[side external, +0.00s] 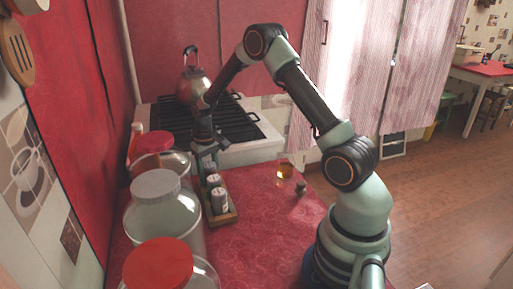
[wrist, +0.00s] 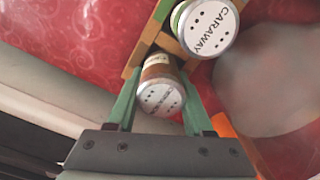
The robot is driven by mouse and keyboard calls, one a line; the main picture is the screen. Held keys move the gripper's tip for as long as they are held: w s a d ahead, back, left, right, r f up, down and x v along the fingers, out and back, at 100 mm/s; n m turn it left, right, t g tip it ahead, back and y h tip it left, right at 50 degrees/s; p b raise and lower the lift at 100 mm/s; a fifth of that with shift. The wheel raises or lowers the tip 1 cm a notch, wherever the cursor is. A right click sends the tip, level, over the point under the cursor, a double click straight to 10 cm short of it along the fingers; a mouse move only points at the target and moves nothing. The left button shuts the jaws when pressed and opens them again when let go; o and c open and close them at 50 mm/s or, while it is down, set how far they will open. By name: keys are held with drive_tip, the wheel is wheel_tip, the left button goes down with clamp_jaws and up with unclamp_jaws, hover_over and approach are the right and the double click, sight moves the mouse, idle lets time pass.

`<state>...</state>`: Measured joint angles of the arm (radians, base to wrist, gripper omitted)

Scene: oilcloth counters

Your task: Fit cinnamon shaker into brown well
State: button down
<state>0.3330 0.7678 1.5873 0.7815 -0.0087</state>
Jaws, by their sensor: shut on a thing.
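My gripper (wrist: 160,108) is shut on a shaker with a brown band and a pale lid, the cinnamon shaker (wrist: 157,97). Its lid lettering is too small to read. In the side view my gripper (side external: 206,150) points down over the far end of the wooden rack (side external: 231,217). In the wrist view the held shaker is tilted and overlaps the rack's edge (wrist: 134,58). I cannot tell how deep it sits. The brown well is hidden. The caraway shaker (wrist: 207,28), with a green band, stands in the rack beside it.
Large jars with red (side external: 158,264) and grey (side external: 155,183) lids stand left of the rack. A small glass of amber liquid (side external: 285,169) and a small dark item (side external: 300,188) are to its right. The stove (side external: 237,128) is behind. The red counter's front right is clear.

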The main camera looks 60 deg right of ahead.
sight(208, 163)
drive_tip(key=shift+s+a+f, duration=0.1)
drive_tip(key=shift+s+f, duration=0.1)
drive_tip(key=shift+f, duration=0.75)
drive_tip(key=shift+c, duration=1.5)
unclamp_jaws()
wheel_tip(208, 163, up, 14)
drive_tip(key=shift+w+f, duration=0.1)
drive_tip(key=shift+f, duration=0.15)
drive_tip(key=s+a+r+n+t, duration=0.2)
drive_tip(key=s+a+r, duration=0.3)
drive_tip(key=a+r, duration=0.35)
drive_tip(key=s+a+r+n+t, duration=0.1)
drive_tip(key=s+a+r+t, duration=0.1)
drive_tip(key=s+a, duration=0.4)
drive_tip(key=s+t, duration=0.1)
drive_tip(key=s, duration=0.3)
drive_tip(key=shift+s+a+r+n+t, duration=0.25)
drive_tip(key=shift+a+n+t, duration=0.05)
drive_tip(key=shift+n, duration=0.1)
